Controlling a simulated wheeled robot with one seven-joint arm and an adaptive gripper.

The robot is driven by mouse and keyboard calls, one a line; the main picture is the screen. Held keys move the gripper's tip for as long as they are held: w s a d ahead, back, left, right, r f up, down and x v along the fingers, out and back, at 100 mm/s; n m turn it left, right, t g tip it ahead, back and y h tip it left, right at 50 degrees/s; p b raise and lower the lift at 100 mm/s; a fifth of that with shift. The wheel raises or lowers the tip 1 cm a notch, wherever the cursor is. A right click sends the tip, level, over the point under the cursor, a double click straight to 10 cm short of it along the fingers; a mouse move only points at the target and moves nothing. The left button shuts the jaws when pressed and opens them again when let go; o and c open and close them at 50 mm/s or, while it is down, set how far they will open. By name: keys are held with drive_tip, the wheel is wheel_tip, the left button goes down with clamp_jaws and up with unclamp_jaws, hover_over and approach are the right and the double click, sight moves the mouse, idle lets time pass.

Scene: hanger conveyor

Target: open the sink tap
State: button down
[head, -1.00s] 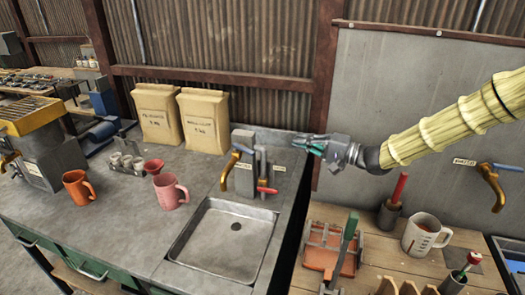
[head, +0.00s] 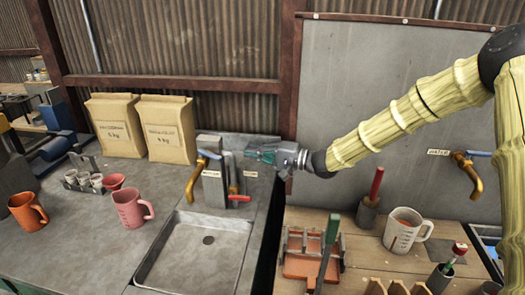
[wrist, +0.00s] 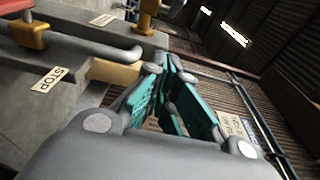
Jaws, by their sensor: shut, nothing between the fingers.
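Behind the grey sink (head: 150,262) stands a grey post (head: 211,172). A brass tap (head: 194,183) with a blue lever (head: 209,154) is on the post's left side. A grey pipe with a red handle (head: 239,198) is on its right. My gripper (head: 258,154) is shut and empty, pointing left just right of the post's upper part, seemingly a little apart from the pipe. In the wrist view my teal-padded fingers (wrist: 170,75) come together near the end of a grey bar (wrist: 95,45). A STOP label (wrist: 50,79) shows nearby; contact there is unclear.
Two paper sacks (head: 166,127) stand at the wall, left of the post. A pink mug (head: 132,208) and an orange mug (head: 28,211) stand on the left counter. Another brass tap (head: 470,172) is on the right wall. A wooden bench (head: 370,250) holds a white jug (head: 404,230).

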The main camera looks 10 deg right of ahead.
drive_tip(key=a+p, duration=0.3)
drive_tip(key=a, duration=0.4)
drive_tip(key=shift+s+a, duration=0.15)
drive_tip(key=shift+s, duration=0.2)
